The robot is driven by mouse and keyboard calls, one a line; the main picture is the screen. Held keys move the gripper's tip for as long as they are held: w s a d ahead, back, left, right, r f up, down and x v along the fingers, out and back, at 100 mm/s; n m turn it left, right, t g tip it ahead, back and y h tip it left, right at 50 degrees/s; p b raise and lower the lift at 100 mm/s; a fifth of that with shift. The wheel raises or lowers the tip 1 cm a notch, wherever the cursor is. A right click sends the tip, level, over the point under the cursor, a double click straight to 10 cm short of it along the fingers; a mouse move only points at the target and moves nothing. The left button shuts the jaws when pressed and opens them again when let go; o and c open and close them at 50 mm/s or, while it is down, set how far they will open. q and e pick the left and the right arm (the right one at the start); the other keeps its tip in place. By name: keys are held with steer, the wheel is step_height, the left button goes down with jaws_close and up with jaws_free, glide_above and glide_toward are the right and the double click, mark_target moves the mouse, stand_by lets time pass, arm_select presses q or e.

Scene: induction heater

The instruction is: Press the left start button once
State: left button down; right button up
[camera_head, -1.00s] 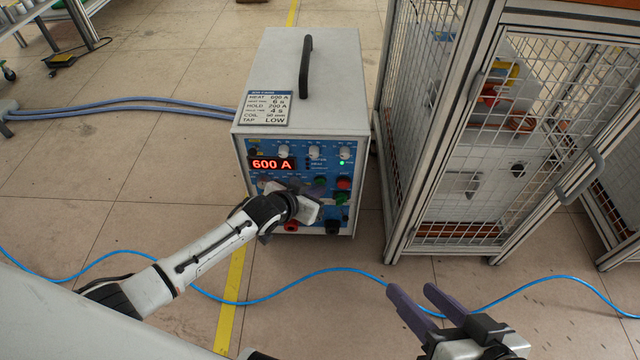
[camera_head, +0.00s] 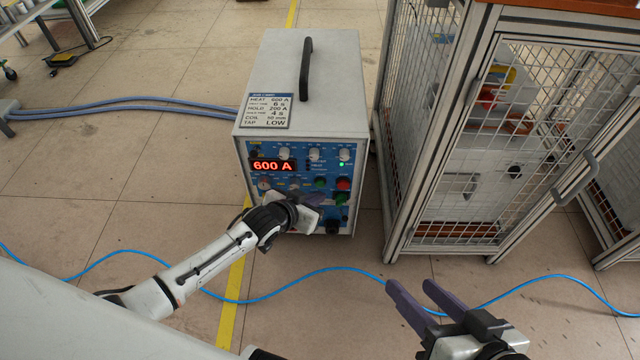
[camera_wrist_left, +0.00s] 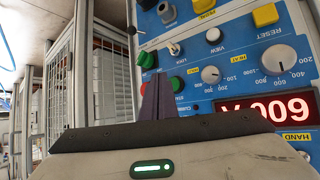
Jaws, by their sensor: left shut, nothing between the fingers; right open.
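The grey induction heater (camera_head: 305,75) stands upright on the floor, its blue panel facing me. A green button (camera_head: 320,183) sits left of a red button (camera_head: 343,184), with another green button (camera_head: 341,198) below the red one. My left gripper (camera_head: 314,198) is shut and empty, in front of the panel just below the left green button. In the left wrist view the panel is upside down; the shut fingertips (camera_wrist_left: 158,80) lie between the left green button (camera_wrist_left: 178,82) and the partly hidden red button (camera_wrist_left: 143,88). Contact cannot be told. My right gripper (camera_head: 428,297) is open, low at the right.
The heater's display (camera_head: 272,166) reads 600 A. Several knobs (camera_head: 314,155) surround the buttons. A mesh cage (camera_head: 480,150) stands close to the right of the heater. A blue cable (camera_head: 320,271) runs across the floor in front. The floor left of the heater is mostly clear.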

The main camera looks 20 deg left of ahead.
arm_select(q)
steer(key=s+p, duration=0.1)
steer(key=s, duration=0.1)
steer(key=s+d+p, duration=0.1)
steer(key=s, duration=0.1)
steer(key=shift+s+d+p, duration=0.15)
steer(key=shift+s+p, duration=0.1)
steer(key=shift+p, duration=0.15)
stand_by(0.4)
